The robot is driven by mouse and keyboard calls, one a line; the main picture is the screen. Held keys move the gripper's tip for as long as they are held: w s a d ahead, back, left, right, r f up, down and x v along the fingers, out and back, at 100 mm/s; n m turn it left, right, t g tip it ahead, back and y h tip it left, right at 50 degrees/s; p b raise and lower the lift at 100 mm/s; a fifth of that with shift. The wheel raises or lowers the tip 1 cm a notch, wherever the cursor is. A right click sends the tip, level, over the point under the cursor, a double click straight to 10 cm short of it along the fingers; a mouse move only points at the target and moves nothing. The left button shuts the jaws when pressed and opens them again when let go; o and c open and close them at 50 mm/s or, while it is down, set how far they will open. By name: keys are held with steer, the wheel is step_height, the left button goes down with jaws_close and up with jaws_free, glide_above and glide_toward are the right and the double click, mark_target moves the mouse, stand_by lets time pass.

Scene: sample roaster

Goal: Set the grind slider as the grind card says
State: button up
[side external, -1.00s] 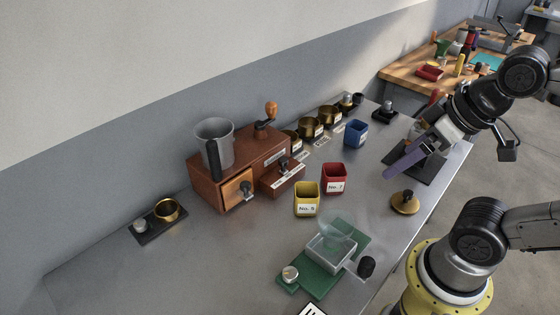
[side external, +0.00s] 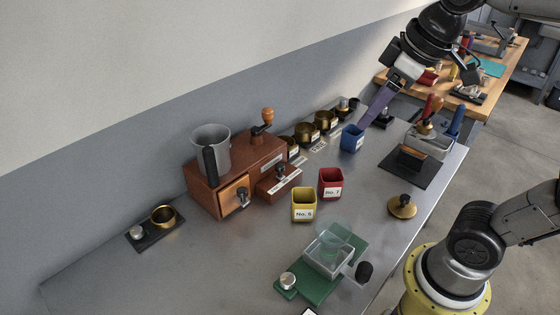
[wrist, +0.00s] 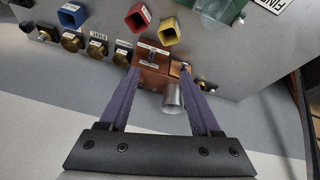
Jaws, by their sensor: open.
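The red-brown wooden grinder (side external: 235,170) stands against the wall, with a crank and a grey hopper cup on top. The grind slider (side external: 281,171) appears as a small dark knob on the grinder's low front box, above a white label strip. The slider's exact setting is too small to read. My gripper (side external: 364,124) is open and empty, high near the blue cup. In the wrist view my gripper (wrist: 160,73) has the grinder visible between its purple fingers.
Yellow cup (side external: 303,206), red cup (side external: 330,183) and blue cup (side external: 352,138) stand right of the grinder. Several brass pots (side external: 305,133) line the wall. A green scale with a clear tray (side external: 328,258) is in front. A brass tamper (side external: 402,206) stands near the right edge.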

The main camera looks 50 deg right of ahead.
steer(key=w+n+g, duration=0.1)
steer(key=w+g, duration=0.1)
steer(key=w, duration=0.8)
steer(key=g, duration=0.3)
glide_above(280, 165)
step_height(280, 165, down, 11)
steer(key=shift+n, duration=0.4)
step_height(280, 165, down, 14)
steer(key=shift+r, duration=0.1)
jaws_close()
